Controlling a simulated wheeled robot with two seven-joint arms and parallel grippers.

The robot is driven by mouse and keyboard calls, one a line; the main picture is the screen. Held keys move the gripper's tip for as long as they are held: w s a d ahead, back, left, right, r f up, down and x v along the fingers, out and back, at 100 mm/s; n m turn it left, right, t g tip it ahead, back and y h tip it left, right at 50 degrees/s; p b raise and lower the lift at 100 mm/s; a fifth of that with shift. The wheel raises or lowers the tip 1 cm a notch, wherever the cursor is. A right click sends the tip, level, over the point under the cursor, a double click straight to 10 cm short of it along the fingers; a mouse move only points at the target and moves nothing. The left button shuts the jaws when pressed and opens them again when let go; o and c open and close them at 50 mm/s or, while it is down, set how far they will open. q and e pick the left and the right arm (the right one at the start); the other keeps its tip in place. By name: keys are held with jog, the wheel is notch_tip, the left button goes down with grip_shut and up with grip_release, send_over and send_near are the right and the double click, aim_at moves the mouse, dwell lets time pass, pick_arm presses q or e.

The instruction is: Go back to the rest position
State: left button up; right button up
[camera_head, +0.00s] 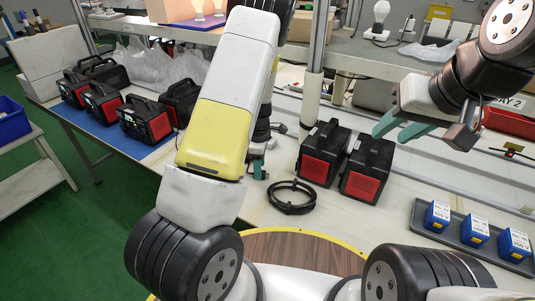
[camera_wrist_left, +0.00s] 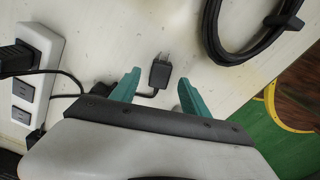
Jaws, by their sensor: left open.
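My left gripper (camera_head: 258,168) is mostly hidden behind my own arm in the head view, low over the white table. In the left wrist view, its teal fingers (camera_wrist_left: 158,84) are apart. A black plug (camera_wrist_left: 161,72) with a short cable lies on the table just beyond and between the fingertips, not visibly gripped. My right gripper (camera_head: 398,128) is raised over the table at the right, its two teal fingers apart with nothing between them.
Two black-and-red power stations (camera_head: 322,152) stand mid-table, beside a coiled black cable (camera_head: 292,197). A white power strip (camera_wrist_left: 36,70) lies left in the wrist view. A grey tray (camera_head: 450,240) holds blue boxes at right. More power stations (camera_head: 146,118) stand on a blue mat.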

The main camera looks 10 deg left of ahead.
pick_arm(q)
notch_tip(320, 180, up, 6)
jog(key=shift+d+r, duration=0.1)
jog(key=s+d+r+m+t+h, duration=0.15)
jog(key=s+r+m, duration=0.25)
jog(key=r, duration=0.6)
jog(key=s+d+r+m+t+h, duration=0.15)
jog(key=s+r+m, duration=0.3)
jog(key=r, duration=0.45)
jog(key=s+r+m+t, duration=0.1)
jog(key=s+r+m, duration=0.4)
jog(key=s, duration=0.3)
jog(key=s+r+m+t, duration=0.2)
jog(key=s+r+m, duration=0.3)
jog(key=s, duration=0.2)
jog(key=shift+s+a+r+y, duration=0.3)
jog(key=shift+s+a+y, duration=0.1)
jog(key=shift+a, duration=0.05)
jog(key=shift+m, duration=0.25)
